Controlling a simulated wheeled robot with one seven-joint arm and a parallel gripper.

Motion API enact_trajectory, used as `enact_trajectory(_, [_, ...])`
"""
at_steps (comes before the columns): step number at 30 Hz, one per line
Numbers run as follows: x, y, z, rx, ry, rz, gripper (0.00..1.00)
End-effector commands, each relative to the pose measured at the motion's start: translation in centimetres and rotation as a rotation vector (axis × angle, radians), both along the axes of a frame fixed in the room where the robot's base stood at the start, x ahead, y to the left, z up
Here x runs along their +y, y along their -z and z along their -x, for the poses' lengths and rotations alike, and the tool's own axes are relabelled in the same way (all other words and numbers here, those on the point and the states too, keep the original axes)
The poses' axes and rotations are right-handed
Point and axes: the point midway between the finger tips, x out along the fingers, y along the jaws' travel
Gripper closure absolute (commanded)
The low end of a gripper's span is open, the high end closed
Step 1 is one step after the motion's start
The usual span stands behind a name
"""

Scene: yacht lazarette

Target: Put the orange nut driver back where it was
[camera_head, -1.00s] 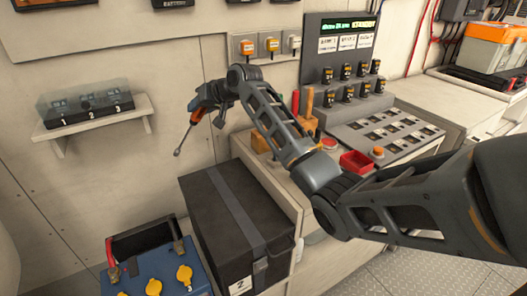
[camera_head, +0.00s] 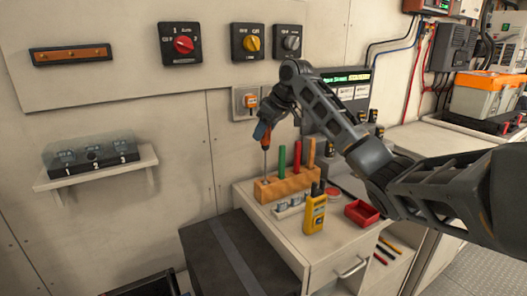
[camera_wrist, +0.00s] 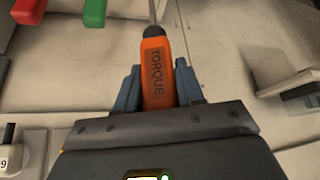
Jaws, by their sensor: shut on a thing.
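My gripper (camera_head: 272,119) is shut on the orange nut driver (camera_head: 262,133), gripping its handle. In the wrist view the driver's handle (camera_wrist: 157,72) reads "TORQUE" and sits between my blue fingers (camera_wrist: 158,92). In the head view its shaft points nearly straight down at the left end of a wooden rack (camera_head: 290,185) on the bench. I cannot tell whether the shaft's tip is in a hole or just in front of or above the rack. A green-handled tool (camera_head: 282,158) and a red-handled tool (camera_head: 297,153) stand upright in the rack, right of the driver.
A yellow handheld device (camera_head: 314,212) stands in front of the rack, and a red tray (camera_head: 361,212) lies to its right. A black box (camera_head: 225,255) stands left of the bench. A wall shelf (camera_head: 100,170) with a clear-covered switch unit is at left.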

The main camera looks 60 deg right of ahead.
Motion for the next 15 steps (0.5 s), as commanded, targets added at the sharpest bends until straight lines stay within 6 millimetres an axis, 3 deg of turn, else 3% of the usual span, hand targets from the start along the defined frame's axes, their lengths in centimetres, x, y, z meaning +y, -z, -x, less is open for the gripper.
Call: enact_trajectory(15, [0.0,4.5,0.0,-0.003,0.001,0.002,0.99])
